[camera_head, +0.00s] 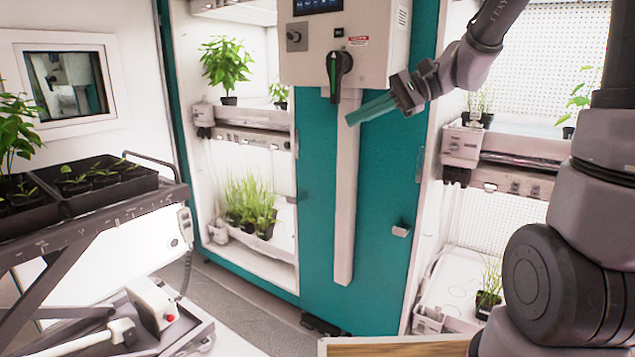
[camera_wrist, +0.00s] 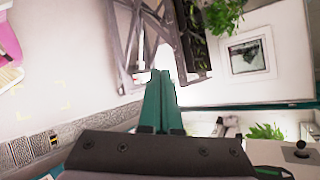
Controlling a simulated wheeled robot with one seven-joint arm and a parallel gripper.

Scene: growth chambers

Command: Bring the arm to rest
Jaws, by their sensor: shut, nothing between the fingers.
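My gripper (camera_head: 370,108) is held up in front of the teal growth chamber column, with its teal fingers pointing left and slightly down. The fingers are together with nothing between them. In the wrist view the two fingers (camera_wrist: 160,102) lie side by side and point up the picture. My arm comes in from the right of the head view and bends at the top right. The fingertips are near the vertical white duct (camera_head: 347,200) below the control box; I cannot tell whether they touch it.
A control box (camera_head: 378,40) with a black rotary handle (camera_head: 339,70) is just above my gripper. Lit chamber shelves with plants (camera_head: 250,203) stand on both sides. A cart with seedling trays (camera_head: 105,205) is at the left. A wooden surface (camera_head: 400,347) shows at the bottom.

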